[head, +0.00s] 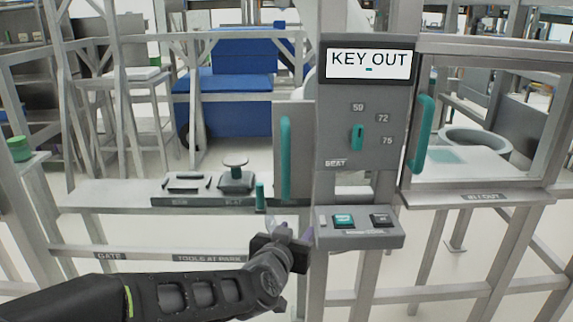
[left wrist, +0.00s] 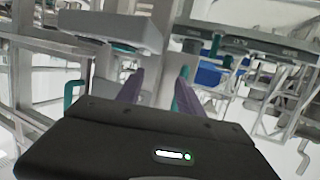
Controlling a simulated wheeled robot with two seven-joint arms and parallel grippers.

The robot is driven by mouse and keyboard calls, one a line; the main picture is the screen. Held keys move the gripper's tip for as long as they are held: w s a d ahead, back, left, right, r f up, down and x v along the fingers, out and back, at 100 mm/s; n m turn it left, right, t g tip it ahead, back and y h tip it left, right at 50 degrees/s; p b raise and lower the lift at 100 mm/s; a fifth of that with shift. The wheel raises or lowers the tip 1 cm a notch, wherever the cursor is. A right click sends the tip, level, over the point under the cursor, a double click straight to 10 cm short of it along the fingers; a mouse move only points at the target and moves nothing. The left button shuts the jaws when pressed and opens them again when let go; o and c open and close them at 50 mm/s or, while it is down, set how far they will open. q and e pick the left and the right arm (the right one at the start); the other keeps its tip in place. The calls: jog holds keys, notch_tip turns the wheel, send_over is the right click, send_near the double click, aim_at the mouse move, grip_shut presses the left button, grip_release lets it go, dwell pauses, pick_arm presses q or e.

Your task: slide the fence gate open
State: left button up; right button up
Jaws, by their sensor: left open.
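The fence has a grey panel with a vertical teal handle (head: 286,158) just left of the control post. My right gripper is not in view.
The control post (head: 355,130) has a "KEY OUT" screen (head: 368,65), a teal key switch and a button box (head: 360,238). Another teal handle (head: 421,135) is on the framed window at right. A ledge (head: 110,194) carries tools and a short teal peg (head: 260,196).

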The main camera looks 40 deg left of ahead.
pick_arm(q)
jog(key=s+d+b, duration=0.1)
jog(key=s+d+f+b, duration=0.1)
jog(key=shift+s+d+f+h, duration=0.1)
jog(key=shift+s+d+h, duration=0.05)
jog(key=shift+d+h, duration=0.15)
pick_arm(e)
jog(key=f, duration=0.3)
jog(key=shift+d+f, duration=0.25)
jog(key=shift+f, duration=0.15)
